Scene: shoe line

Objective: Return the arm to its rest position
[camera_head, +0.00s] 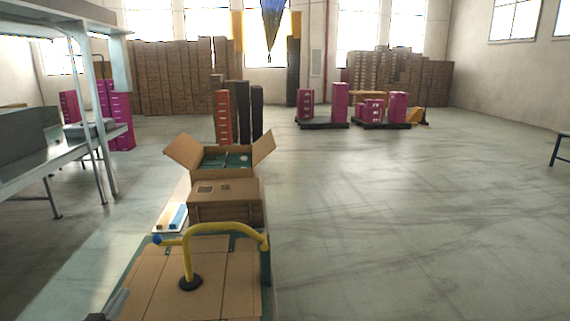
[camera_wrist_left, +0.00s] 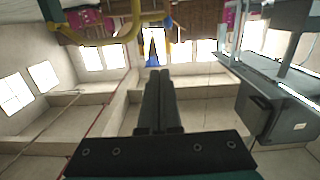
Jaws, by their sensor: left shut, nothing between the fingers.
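My left gripper (camera_head: 114,306) shows only in part at the bottom left edge of the head view, low beside the cardboard in front of me. In the left wrist view its two dark fingers (camera_wrist_left: 159,78) lie side by side, shut with nothing between them. That view is upside down, with the hall's windows and walls behind the fingers. My right gripper is in neither view.
A yellow-handled cart (camera_head: 215,232) with flat cardboard stands close ahead. Behind it are a closed carton (camera_head: 225,204) and an open box (camera_head: 220,150) with green contents. A metal workbench (camera_head: 60,160) stands left. The floor to the right is clear.

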